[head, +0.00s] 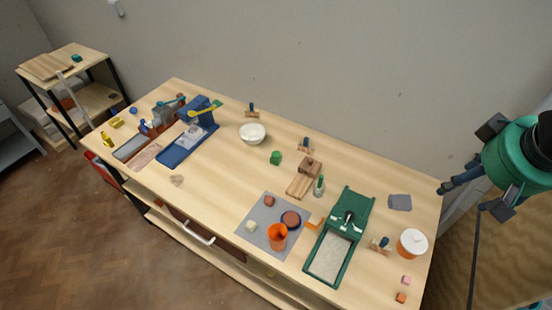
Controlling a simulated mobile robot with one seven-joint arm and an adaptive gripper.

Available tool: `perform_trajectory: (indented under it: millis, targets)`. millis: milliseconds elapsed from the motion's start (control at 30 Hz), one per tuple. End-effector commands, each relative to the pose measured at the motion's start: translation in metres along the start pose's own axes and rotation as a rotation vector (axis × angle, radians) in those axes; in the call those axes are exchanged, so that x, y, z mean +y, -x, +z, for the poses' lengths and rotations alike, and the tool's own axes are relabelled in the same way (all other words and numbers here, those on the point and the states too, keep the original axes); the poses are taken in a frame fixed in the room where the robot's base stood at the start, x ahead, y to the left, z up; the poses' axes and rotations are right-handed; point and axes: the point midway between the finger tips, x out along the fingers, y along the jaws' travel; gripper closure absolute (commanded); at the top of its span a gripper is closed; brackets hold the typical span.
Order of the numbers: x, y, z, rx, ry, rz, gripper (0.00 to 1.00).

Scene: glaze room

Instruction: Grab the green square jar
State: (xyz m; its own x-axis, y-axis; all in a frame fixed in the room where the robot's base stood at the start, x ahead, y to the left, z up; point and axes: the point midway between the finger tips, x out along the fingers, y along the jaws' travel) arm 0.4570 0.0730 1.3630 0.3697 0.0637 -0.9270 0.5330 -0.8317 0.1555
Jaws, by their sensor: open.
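A small green square jar (276,157) stands on the wooden table, near its middle and just below the white bowl. My gripper (464,198) hangs at the right edge of the head view, past the table's right end. Its dark fingers are spread apart with nothing between them. It is far to the right of the jar and apart from it.
The white bowl (252,133) and a wooden block on a board (300,186) stand near the jar. A small green bottle (319,186), a green tray device (335,250), a grey mat (262,243) and an orange lidded pot (411,244) lie rightward. Blue equipment (187,145) stands left.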

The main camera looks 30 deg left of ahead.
Motion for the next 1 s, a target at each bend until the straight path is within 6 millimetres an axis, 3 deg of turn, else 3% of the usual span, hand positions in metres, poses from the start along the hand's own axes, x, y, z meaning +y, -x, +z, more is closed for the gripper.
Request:
perform_trajectory:
  millis: [533,1000]
  targets:
    - [-0.028,-0.048,-0.139,-0.050,0.500,-0.095,0.38]
    - [-0.088,-0.116,-0.244,-0.071,0.932,-0.182,0.38]
